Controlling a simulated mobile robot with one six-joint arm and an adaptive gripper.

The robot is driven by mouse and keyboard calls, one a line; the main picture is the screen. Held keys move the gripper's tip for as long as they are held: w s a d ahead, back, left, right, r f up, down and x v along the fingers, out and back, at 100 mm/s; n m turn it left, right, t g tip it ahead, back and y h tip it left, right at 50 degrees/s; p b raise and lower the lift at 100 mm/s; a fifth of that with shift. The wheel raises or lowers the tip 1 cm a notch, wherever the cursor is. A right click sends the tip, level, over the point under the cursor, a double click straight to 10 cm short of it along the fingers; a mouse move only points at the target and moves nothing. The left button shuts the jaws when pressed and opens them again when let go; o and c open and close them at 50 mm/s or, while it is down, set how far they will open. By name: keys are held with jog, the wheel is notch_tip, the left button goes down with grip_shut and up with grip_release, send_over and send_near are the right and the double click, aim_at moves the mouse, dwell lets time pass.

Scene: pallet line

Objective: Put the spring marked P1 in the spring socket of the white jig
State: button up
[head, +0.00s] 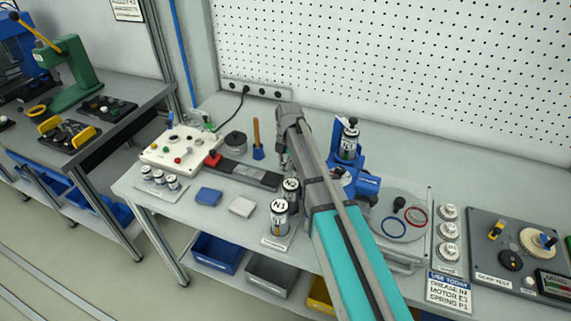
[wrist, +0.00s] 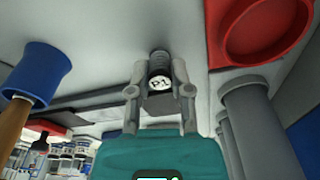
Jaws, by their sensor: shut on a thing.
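The spring marked P1 (wrist: 159,62) is a dark coil with a white round label, held between the fingertips of my gripper (wrist: 160,78) in the wrist view. In the head view my gripper (head: 283,158) hangs over the middle of the bench, seen past my arm, and the spring cannot be made out there. The white jig (head: 154,157) stands at the left of the bench, apart from my gripper. It carries several small coloured parts; I cannot tell which spot is the spring socket.
A wooden-handled tool with a blue base (head: 258,152) stands close left of my gripper. Jars marked N1 (head: 279,217) stand at the front edge. A blue block (head: 208,196) and white block (head: 242,206) lie nearby. A sign (head: 449,289) lists grease N1, spring P1.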

jog(key=shift+f, duration=0.1)
jog(key=o, duration=0.4)
jog(key=shift+f, duration=0.1)
jog(key=o, duration=0.4)
jog(key=shift+o, duration=0.2)
notch_tip(320, 180, up, 12)
jog(key=w+p, duration=0.1)
jog(key=p, duration=1.1)
jog(key=shift+d+r, duration=0.2)
jog(key=shift+d, duration=0.25)
jog(key=shift+w, duration=0.1)
